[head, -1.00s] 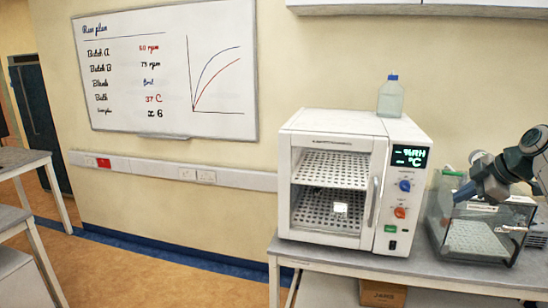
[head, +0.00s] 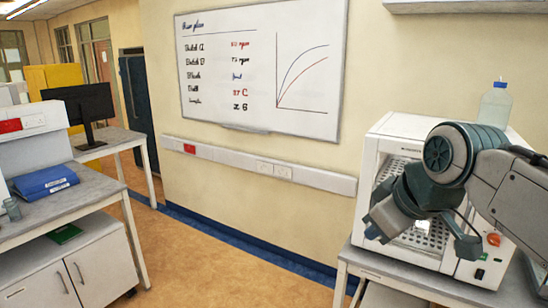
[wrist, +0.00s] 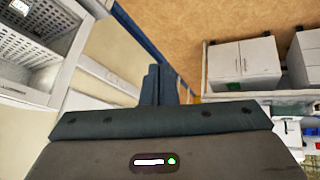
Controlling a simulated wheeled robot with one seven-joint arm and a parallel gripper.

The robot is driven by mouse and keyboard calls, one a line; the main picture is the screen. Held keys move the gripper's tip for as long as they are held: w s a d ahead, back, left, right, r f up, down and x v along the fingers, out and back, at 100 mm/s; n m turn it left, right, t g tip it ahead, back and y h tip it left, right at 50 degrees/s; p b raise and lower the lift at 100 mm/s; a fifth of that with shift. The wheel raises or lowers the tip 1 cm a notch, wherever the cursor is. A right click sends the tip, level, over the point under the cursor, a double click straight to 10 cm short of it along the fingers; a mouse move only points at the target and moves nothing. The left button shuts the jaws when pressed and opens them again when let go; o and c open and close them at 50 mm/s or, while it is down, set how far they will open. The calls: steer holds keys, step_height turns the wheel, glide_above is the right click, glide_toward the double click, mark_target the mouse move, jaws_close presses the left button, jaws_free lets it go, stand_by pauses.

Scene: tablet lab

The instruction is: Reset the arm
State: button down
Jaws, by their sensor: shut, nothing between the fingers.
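My arm (head: 450,155) reaches in from the right in the head view, folded and bent downward in front of the white incubator (head: 372,190). It hides much of the incubator's door and control panel. In the wrist view my gripper (wrist: 160,84) shows beyond the dark wrist housing, with its fingers together and nothing between them. The incubator also shows at the upper left of the wrist view (wrist: 62,55), apart from the fingers.
A bottle with a blue cap (head: 494,105) stands on the incubator. The bench (head: 400,272) lies below it. At left are a desk (head: 75,205) with a blue binder (head: 45,182) and a monitor (head: 85,103). The floor (head: 215,265) between is clear.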

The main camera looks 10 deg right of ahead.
steer(key=s+a+f+m+g+b, duration=0.1)
steer(key=s+a+f+b, duration=0.1)
steer(key=f, duration=0.7)
steer(key=s+a+f+m+g+b, duration=0.1)
steer(key=a+f+b, duration=0.3)
steer(key=f, duration=0.6)
steer(key=s+a+f+m+g+b, duration=0.1)
steer(key=s+a+f+m+b, duration=0.1)
steer(key=f, duration=0.7)
steer(key=a+m+b, duration=0.1)
steer(key=a+b, duration=0.1)
steer(key=shift+s+a+f+g+h, duration=0.3)
steer(key=shift+a+f+h, duration=0.1)
